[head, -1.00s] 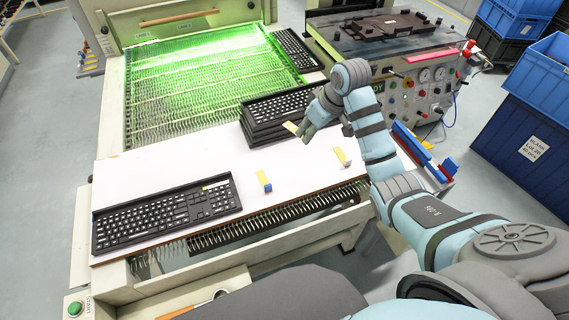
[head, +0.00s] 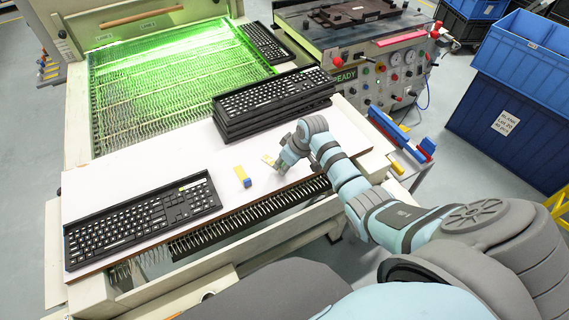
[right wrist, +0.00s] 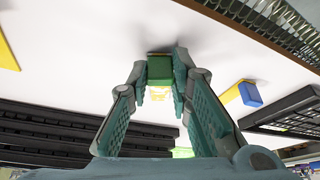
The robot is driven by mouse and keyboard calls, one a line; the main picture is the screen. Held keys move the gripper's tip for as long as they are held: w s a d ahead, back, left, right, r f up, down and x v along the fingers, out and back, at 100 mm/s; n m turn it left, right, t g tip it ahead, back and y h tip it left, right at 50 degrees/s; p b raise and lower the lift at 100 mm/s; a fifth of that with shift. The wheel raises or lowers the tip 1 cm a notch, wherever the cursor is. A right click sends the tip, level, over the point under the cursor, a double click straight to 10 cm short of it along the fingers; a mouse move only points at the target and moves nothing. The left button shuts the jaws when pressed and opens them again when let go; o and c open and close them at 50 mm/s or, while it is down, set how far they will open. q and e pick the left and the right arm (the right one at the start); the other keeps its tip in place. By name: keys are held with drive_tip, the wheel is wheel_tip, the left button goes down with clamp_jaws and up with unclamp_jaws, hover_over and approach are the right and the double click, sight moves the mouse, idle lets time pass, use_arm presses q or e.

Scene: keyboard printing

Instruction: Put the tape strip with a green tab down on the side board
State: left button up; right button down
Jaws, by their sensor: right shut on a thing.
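My right gripper (head: 281,166) is low over the white board (head: 130,168), to the right of a yellow strip with a blue tab (head: 243,176). In the right wrist view my right gripper (right wrist: 160,75) is shut on the green tab (right wrist: 159,67) of a tape strip. The blue tab (right wrist: 246,92) lies apart at the right there. My left gripper is out of view.
A keyboard (head: 140,218) lies on the board's left part. Stacked keyboards (head: 272,100) stand behind my gripper. Another yellow strip (right wrist: 6,50) is at the wrist view's left edge. A row of metal spikes (head: 250,215) runs along the front edge.

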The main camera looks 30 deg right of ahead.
drive_tip(key=c, duration=1.5)
unclamp_jaws()
drive_tip(key=shift+o, duration=0.2)
drive_tip(key=shift+r, duration=0.35)
drive_tip(key=p+v, duration=0.3)
drive_tip(key=v, duration=0.8)
drive_tip(key=shift+r, duration=0.25)
drive_tip(key=shift+s+d, duration=0.1)
